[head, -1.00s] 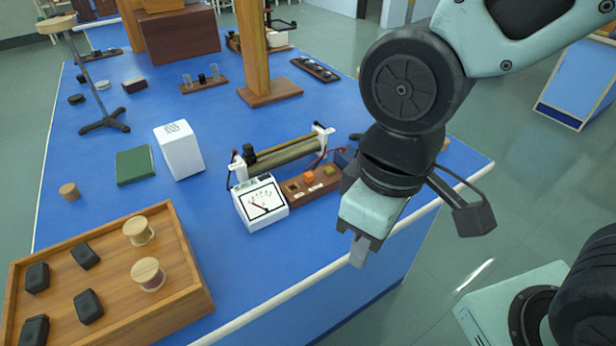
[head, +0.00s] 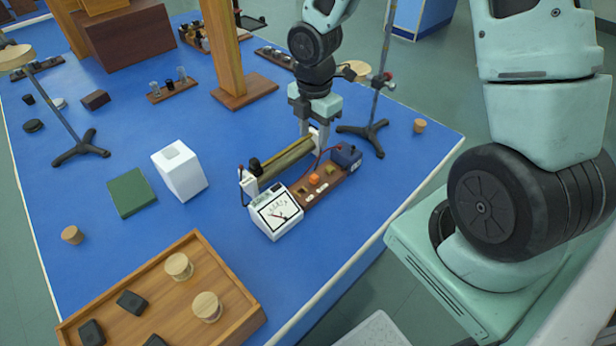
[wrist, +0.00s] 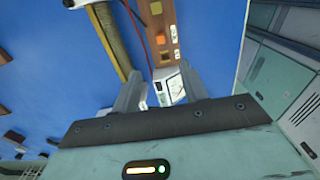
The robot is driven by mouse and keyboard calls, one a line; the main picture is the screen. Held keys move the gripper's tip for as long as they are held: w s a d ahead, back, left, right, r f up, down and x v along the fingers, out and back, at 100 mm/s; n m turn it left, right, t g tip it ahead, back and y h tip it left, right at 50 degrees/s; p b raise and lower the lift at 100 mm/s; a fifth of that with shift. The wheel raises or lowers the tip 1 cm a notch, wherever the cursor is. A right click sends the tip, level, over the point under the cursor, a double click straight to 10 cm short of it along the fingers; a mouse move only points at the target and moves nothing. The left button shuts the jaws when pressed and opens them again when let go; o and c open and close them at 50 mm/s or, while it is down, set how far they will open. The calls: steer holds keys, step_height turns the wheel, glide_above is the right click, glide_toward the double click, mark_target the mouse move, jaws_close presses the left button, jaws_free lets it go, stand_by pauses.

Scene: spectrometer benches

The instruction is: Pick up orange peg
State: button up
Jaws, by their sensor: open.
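The orange peg (head: 314,179) sits in the brown wooden board (head: 337,178) beside the white meter, and a yellow-green peg (head: 331,169) sits farther along the board. My gripper (head: 314,138) points down over the far side of the coil rheostat (head: 285,163), behind and above the board. It is open and empty, apart from the orange peg.
A stand with a rod (head: 375,135) rises to the right of my gripper. A wooden tray (head: 232,283) is at the front left.

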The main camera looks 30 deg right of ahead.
glide_above(314, 177)
step_height(314, 177, down, 8)
steer(key=shift+w+a+f, duration=0.1)
steer(key=shift+w+a, duration=0.05)
steer(key=shift+d+f+p, duration=0.2)
steer(key=shift+f+p, duration=0.55)
steer(key=shift+f, duration=2.25)
jaws_close()
